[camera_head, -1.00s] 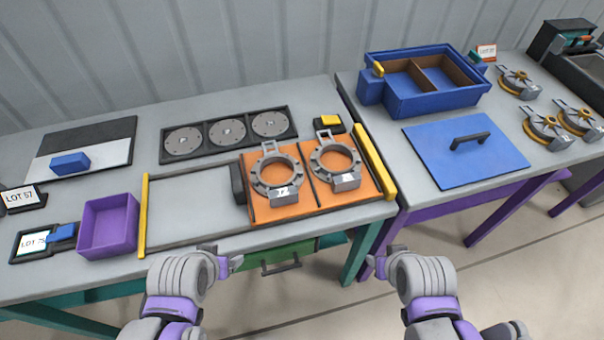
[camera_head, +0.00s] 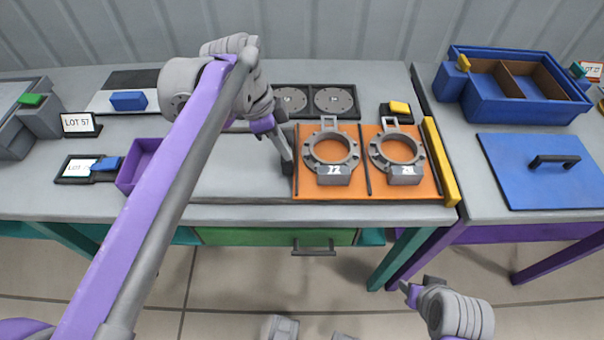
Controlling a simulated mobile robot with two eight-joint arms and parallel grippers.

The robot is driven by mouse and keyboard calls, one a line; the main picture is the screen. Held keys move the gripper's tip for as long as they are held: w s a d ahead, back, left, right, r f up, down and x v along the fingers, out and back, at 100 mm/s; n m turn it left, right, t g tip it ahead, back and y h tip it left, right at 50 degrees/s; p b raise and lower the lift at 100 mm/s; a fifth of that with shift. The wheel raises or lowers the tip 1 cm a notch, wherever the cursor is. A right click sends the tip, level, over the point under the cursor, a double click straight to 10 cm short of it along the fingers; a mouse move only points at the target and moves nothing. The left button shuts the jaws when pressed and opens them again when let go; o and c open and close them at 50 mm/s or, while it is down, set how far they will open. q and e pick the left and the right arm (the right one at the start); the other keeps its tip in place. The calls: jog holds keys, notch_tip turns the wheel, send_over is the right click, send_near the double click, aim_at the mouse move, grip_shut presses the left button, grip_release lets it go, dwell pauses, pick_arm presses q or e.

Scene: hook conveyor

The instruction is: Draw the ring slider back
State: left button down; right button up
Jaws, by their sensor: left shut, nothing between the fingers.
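The ring slider is an orange plate (camera_head: 362,189) carrying two grey rings, one marked 22 (camera_head: 331,156) and one to its right (camera_head: 396,154). A dark handle block (camera_head: 287,169) stands at the plate's left edge, partly covered by my gripper. My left gripper (camera_head: 284,153) is shut and empty, pointing down with its tips at this block; I cannot tell whether they touch it. My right gripper (camera_head: 419,288) hangs in front of the table, away from the slider, and its jaw opening is unclear.
A yellow bar (camera_head: 440,163) borders the plate on the right. The grey track (camera_head: 238,180) left of the handle looks bare, though my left arm covers part of it. A purple bin (camera_head: 138,166) stands farther left. A black disc tray (camera_head: 356,97) lies behind.

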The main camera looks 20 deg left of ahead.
aim_at(306, 178)
pick_arm(q)
jog(key=shift+w+r+m, duration=0.2)
jog(key=shift+w+m, duration=0.3)
jog(key=shift+d, duration=0.1)
jog(key=b+x, duration=0.1)
jog(key=x, duration=0.9)
jog(key=shift+s+d+b, duration=0.1)
jog(key=shift+b, duration=0.25)
jog(key=s+a+p, duration=0.1)
jog(key=s+a, duration=0.1)
jog(key=a, duration=0.6)
jog(key=s+a+p, duration=0.1)
jog(key=s+a, duration=0.1)
jog(key=a, duration=0.6)
jog(key=s+a+p, duration=0.2)
jog(key=a, duration=0.6)
jog(key=shift+s+a, duration=0.1)
jog(key=shift+s, duration=0.15)
jog(key=shift+r, duration=0.1)
